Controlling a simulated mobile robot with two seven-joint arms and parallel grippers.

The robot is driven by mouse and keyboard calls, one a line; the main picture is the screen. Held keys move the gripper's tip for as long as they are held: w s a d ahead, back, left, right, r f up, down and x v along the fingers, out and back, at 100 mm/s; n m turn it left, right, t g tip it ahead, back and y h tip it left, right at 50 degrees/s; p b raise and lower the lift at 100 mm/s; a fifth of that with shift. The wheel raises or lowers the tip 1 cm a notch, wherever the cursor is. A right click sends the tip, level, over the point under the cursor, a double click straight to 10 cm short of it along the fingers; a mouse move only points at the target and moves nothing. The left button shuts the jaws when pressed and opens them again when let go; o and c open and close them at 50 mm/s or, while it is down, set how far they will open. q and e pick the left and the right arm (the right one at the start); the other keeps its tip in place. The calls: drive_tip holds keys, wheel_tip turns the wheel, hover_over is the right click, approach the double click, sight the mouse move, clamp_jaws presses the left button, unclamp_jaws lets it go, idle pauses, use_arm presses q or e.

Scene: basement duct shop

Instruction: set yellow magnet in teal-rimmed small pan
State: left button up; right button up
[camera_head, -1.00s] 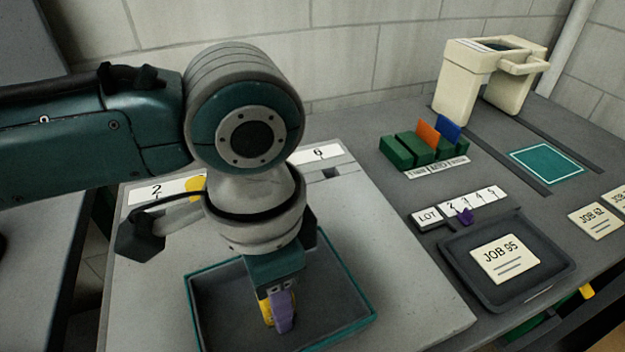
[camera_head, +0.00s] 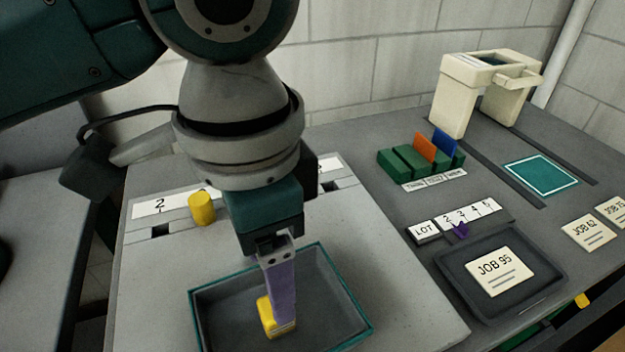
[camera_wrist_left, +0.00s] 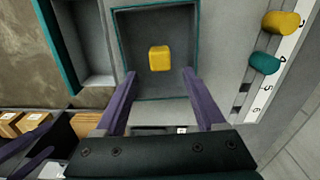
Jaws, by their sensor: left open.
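The yellow magnet (camera_head: 268,313) is a small rounded block. It lies inside the small teal-rimmed pan (camera_head: 354,299), and the wrist view shows the magnet (camera_wrist_left: 160,58) on the grey floor of the pan (camera_wrist_left: 120,30), clear of its walls. My left gripper (camera_head: 283,322) is above the pan, pointing down, and one purple finger partly covers the magnet in the head view. In the wrist view the two purple fingers of this gripper (camera_wrist_left: 160,76) are spread apart with nothing between them.
A yellow cylinder (camera_head: 202,209) stands by the numbered strip, and a teal one (camera_wrist_left: 264,64) is beside it. Another teal-rimmed pan (camera_wrist_left: 75,88) is at left in the wrist view. A dark tray (camera_head: 547,282) with a job card, green blocks (camera_head: 403,160) and a cream device (camera_head: 458,95) are at right.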

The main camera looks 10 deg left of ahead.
use_arm(q)
wheel_tip(320, 180, up, 4)
drive_tip(key=s+d+f+n+t+h, duration=0.2)
drive_tip(key=s+d+f+n+h, duration=0.1)
drive_tip(key=s+d+h, duration=0.15)
drive_tip(key=s+a+f+n+y, duration=0.1)
drive_tip(key=s+a+n+y, duration=0.1)
drive_tip(key=s+a, duration=0.2)
drive_tip(key=s+a+f+n+t+y, duration=0.1)
drive_tip(key=s+a+n+y, duration=0.1)
drive_tip(key=a, duration=0.8)
drive_tip(key=shift+s+n+t, duration=0.3)
drive_tip(key=shift+s+n, duration=0.3)
drive_tip(key=shift+s, duration=0.25)
drive_tip(key=shift+f, duration=0.1)
